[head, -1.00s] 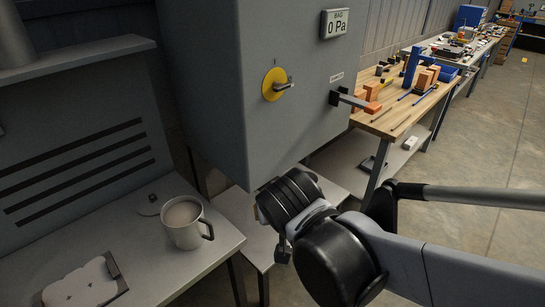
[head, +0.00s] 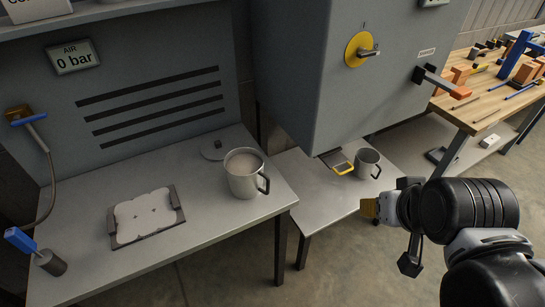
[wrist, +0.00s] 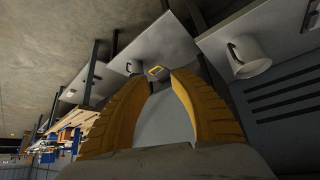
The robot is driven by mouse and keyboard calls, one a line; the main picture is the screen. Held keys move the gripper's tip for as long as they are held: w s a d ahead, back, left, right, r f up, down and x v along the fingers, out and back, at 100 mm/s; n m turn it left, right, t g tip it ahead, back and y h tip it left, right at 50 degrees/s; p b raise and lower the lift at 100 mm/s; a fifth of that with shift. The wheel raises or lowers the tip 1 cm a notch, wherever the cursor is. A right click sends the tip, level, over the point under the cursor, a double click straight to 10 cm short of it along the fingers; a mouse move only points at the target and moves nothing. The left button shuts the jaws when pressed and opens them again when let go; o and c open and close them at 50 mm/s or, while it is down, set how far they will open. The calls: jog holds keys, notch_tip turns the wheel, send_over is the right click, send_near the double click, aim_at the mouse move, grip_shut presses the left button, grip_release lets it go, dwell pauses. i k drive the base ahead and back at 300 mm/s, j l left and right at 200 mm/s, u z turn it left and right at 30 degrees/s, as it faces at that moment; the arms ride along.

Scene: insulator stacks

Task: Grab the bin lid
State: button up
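I cannot tell for sure which thing is the bin lid. A flat grey disc with a small knob (head: 215,150) lies on the left bench behind a large grey mug. A dark flat piece with a yellow-edged handle (head: 341,164) sits under the grey cabinet, at the edge of the lower table. The yellow handle also shows in the wrist view (wrist: 156,71), between my fingertips in the picture. My gripper (head: 369,208) is to the right of the lower table's front edge, apart from both. In the wrist view its yellow fingers (wrist: 158,78) are spread and empty.
The large mug (head: 245,174) stands near the left bench's right edge. A smaller mug (head: 367,163) stands on the lower table, close to the yellow handle. The grey cabinet (head: 350,80) overhangs that table. A wooden bench (head: 490,105) with blocks is at right.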

aim_at(215, 148)
jog(key=j+z, duration=0.3)
jog(key=j, duration=0.25)
jog(key=k+j+z, duration=0.15)
jog(key=j+z, duration=0.15)
jog(key=j, duration=0.2)
jog(key=k+j+z, duration=0.15)
jog(key=j+z, duration=0.15)
jog(key=j, duration=0.15)
jog(key=k+j+z, duration=0.3)
jog(key=j, duration=0.15)
jog(key=k+j+z, duration=0.15)
jog(key=j+z, duration=0.15)
jog(key=j, duration=0.15)
jog(key=k+j+z, duration=0.3)
